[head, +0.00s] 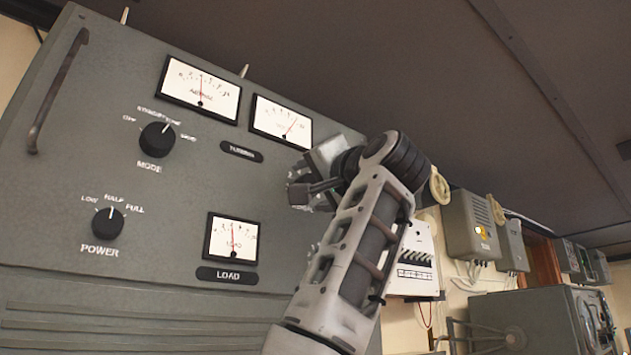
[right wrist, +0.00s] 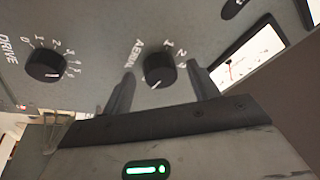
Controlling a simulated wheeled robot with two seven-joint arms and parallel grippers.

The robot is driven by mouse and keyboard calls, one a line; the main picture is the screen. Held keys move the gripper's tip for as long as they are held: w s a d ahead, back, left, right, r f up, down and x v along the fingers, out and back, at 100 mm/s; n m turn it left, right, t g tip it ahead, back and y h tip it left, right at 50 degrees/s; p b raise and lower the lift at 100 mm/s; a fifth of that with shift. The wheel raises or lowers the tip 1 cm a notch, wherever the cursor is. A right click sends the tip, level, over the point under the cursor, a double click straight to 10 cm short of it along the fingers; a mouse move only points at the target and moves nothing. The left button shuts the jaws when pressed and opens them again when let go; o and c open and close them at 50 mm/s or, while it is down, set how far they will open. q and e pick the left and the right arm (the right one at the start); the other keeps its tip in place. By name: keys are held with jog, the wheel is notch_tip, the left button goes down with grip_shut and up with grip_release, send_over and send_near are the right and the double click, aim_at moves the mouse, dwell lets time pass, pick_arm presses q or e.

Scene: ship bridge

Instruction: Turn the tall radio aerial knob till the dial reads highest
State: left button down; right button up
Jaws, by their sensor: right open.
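The black AERIAL knob (right wrist: 158,72) is on the grey radio panel in the right wrist view. Its white pointer mark points down and slightly left in that picture. My right gripper (right wrist: 161,70) is open, its two fingers on either side of the knob; I cannot tell whether they touch it. In the head view my right gripper (head: 306,186) is at the panel's right part and hides the knob. My left gripper is not in view.
A black DRIVE knob (right wrist: 45,66) sits beside the AERIAL knob. A second upper dial (head: 281,121) has its needle leaning right. The LOAD dial (head: 231,240), MODE knob (head: 157,140) and POWER knob (head: 108,223) are on the same panel. A metal handle (head: 58,90) sticks out at left.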

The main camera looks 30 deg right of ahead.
jog(key=c, duration=1)
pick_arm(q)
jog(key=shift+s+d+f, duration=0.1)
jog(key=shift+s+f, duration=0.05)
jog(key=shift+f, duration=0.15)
pick_arm(e)
jog(key=shift+f+n, duration=0.1)
jog(key=shift+n, duration=0.2)
pick_arm(q)
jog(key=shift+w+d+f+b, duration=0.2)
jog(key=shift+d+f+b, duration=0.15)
jog(key=shift+b, duration=1.15)
pick_arm(e)
jog(key=shift+d+n+y, duration=0.1)
jog(key=shift+n+y, duration=0.65)
jog(key=shift+n, duration=0.9)
jog(key=shift+d+n+y, duration=0.15)
jog(key=shift+n+y, duration=0.55)
jog(key=shift+n, duration=1)
jog(key=shift+d+n+y, duration=0.1)
jog(key=shift+n+y, duration=0.65)
jog(key=shift+n, duration=0.9)
